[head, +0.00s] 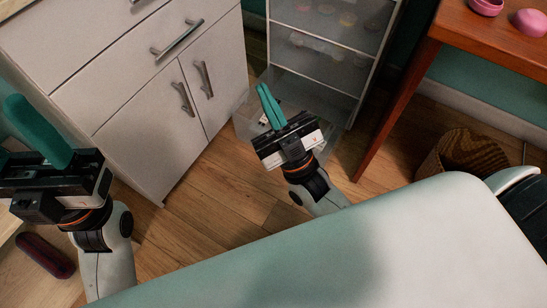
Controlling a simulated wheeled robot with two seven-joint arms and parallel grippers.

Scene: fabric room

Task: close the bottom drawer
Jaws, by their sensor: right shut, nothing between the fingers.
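The translucent drawer unit (320,55) stands at the top centre, its upper drawers holding small coloured items. Its bottom drawer (245,118) sticks out at floor level, clear plastic, with its front and part of its inside hidden by my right gripper. My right gripper (264,92) has its teal fingers together and empty, over the bottom drawer in this view; I cannot tell whether it touches the drawer. My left gripper (38,125) is at the left edge, in front of the white cabinet and away from the drawer; its finger gap is unclear.
A white cabinet (130,90) with metal handles stands left of the drawer unit. A wooden table (480,40) with pink items is at the right, its leg near the drawer. A woven basket (462,158) sits below it. Wooden floor (215,190) is open between.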

